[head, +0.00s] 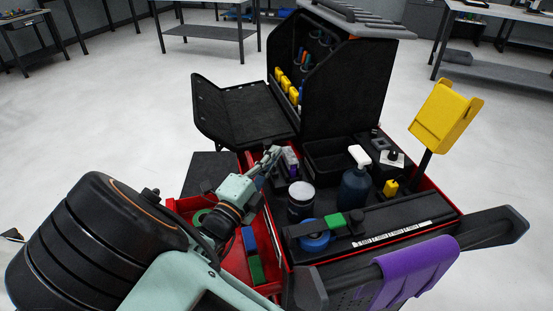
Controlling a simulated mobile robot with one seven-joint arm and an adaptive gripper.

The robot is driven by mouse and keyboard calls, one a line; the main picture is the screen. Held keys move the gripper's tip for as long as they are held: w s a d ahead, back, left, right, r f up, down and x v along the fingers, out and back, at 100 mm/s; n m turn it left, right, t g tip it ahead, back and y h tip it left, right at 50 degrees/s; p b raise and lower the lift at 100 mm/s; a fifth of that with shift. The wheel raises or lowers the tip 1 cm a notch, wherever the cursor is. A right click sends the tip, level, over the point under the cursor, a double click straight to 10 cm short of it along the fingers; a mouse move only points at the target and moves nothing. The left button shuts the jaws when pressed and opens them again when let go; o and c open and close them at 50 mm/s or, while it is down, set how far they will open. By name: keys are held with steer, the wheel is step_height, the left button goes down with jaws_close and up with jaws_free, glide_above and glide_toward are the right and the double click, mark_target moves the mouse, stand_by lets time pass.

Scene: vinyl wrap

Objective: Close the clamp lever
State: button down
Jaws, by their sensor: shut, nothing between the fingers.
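My gripper (271,157) is over the left edge of the black top of a red tool cart (446,205). It is shut and looks empty, its fingertips small and dark. They are close to a small purple and white item (291,160); I cannot tell whether they touch it. I cannot make out the clamp lever for certain. It may be among the dark parts at my fingertips, partly hidden by the gripper, and its position cannot be read.
A dark jar (301,202), a white-topped spray bottle (356,180) and a blue roll (314,236) stand right of my gripper. An open red drawer (187,207) lies below my arm. A yellow holder (443,117) rises at right. A black pegboard case stands behind.

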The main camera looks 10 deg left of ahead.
steer(key=a+f+n+t+b, duration=0.1)
steer(key=b, duration=0.2)
steer(key=s+a+f+n+t+b, duration=0.1)
steer(key=a+b, duration=0.1)
steer(key=s+a+n+b, duration=0.1)
steer(key=b, duration=0.2)
steer(key=shift+s+a+f+t+b, duration=0.15)
steer(key=shift+s+f+t+b, duration=0.1)
steer(key=shift+f+t+b, duration=0.15)
steer(key=shift+s+a+f+n+y, duration=0.1)
steer(key=shift+a+n+y, duration=0.2)
steer(key=shift+y, duration=0.1)
step_height(320, 180, up, 10)
steer(key=shift+d, duration=0.3)
stand_by(0.3)
